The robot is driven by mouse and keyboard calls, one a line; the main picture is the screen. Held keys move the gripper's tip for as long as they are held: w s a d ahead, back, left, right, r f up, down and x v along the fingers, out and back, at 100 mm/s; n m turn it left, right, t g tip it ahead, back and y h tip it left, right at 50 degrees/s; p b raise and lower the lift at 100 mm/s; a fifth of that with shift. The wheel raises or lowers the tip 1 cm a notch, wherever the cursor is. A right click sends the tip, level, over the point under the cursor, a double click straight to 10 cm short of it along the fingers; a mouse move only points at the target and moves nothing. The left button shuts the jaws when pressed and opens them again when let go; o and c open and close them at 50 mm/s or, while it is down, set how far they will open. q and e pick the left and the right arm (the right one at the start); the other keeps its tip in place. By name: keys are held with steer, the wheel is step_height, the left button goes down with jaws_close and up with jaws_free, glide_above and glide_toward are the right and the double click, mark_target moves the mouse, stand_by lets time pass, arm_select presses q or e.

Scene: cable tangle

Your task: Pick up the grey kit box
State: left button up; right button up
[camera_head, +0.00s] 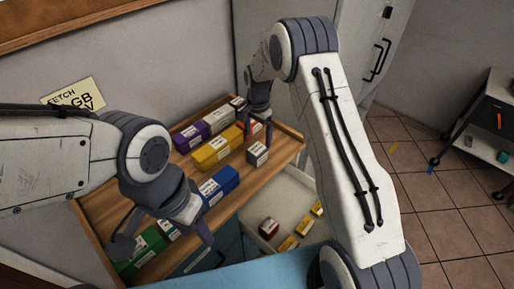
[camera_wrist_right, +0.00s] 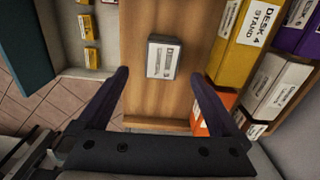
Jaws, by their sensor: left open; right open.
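A small grey box (camera_head: 257,154) with a white label stands alone on the wooden shelf top, near its right end. In the right wrist view the grey box (camera_wrist_right: 161,60) lies just beyond and between the fingertips, apart from both. My right gripper (camera_wrist_right: 160,76) is open and empty, pointing down at the box. In the head view the right gripper (camera_head: 257,128) is just above and behind the box. My left gripper (camera_head: 162,240) is open over the front left of the shelf, by the green boxes, well away from the grey box.
Yellow (camera_head: 214,151), purple (camera_head: 190,137) and blue (camera_head: 217,187) boxes stand in rows on the wood. A white tray (camera_head: 292,195) holds red and yellow boxes below.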

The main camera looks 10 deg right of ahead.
mark_target(258, 148)
steer(key=f, duration=0.1)
steer(key=f+p, duration=0.1)
steer(key=f, duration=0.3)
steer(key=shift+w+d+f+p, duration=0.2)
steer(key=shift+d+p, duration=0.05)
steer(key=shift+p, duration=0.1)
steer(key=shift+a+f+p, duration=0.1)
steer(key=shift+f+p, duration=0.35)
steer(key=shift+f, duration=0.1)
steer(key=f+p, duration=0.2)
steer(key=f, duration=0.1)
steer(key=shift+a+f, duration=0.15)
steer(key=shift+a, duration=0.05)
steer(key=shift+f, duration=0.55)
steer(key=c, duration=1.5)
steer(key=shift+r, duration=0.1)
